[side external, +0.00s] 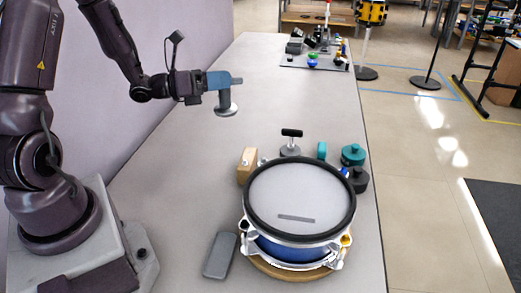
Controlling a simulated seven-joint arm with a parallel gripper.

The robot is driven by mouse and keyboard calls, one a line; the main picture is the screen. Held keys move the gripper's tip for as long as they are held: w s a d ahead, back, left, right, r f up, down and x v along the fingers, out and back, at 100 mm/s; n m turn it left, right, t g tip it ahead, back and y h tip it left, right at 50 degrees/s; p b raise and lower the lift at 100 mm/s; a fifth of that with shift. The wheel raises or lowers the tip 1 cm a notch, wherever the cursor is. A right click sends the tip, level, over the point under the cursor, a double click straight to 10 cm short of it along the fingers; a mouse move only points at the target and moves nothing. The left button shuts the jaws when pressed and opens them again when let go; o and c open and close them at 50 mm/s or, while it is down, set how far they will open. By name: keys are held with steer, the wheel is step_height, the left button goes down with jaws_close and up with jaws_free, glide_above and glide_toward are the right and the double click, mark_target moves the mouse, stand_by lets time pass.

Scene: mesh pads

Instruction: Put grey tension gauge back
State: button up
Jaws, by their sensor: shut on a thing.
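My gripper (221,81) is shut on a grey object with a short stem and a round disc-like foot, which I take to be the grey tension gauge (227,109). The gauge hangs in the air, foot down, above the left side of the table, clear of the things below. The gripper's fingers hide part of its upper end. A snare drum (297,198) with a pale head, black rim and blue shell stands on a round wooden base at the front. A thin grey strip (296,218) lies on its head.
Behind the drum stand a black T-handled piece (291,143), a wooden block (247,165), a teal block (322,151), and teal (353,154) and dark (358,180) round pieces. A flat grey slab (220,255) lies front left. The table's middle is clear; a crowded mat (296,61) lies far back.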

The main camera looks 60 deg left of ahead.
mark_target(224, 106)
step_height(224, 106, down, 6)
steer(key=shift+f, duration=0.1)
steer(key=shift+w+a+f, duration=0.1)
steer(key=shift+w+f, duration=0.15)
steer(key=shift+w+a+f, duration=0.75)
steer(key=shift+w+f, duration=1.35)
steer(key=shift+f, duration=0.05)
steer(key=shift+w+a+f, duration=0.75)
steer(key=shift+w+f, duration=1.35)
steer(key=shift+w, duration=0.05)
steer(key=shift+w+a+f, duration=0.75)
steer(key=shift+w+f, duration=1.35)
steer(key=shift+f, duration=0.05)
steer(key=o, duration=1.4)
steer(key=shift+f, duration=0.2)
steer(key=shift+c, duration=0.2)
steer(key=shift+r, duration=0.15)
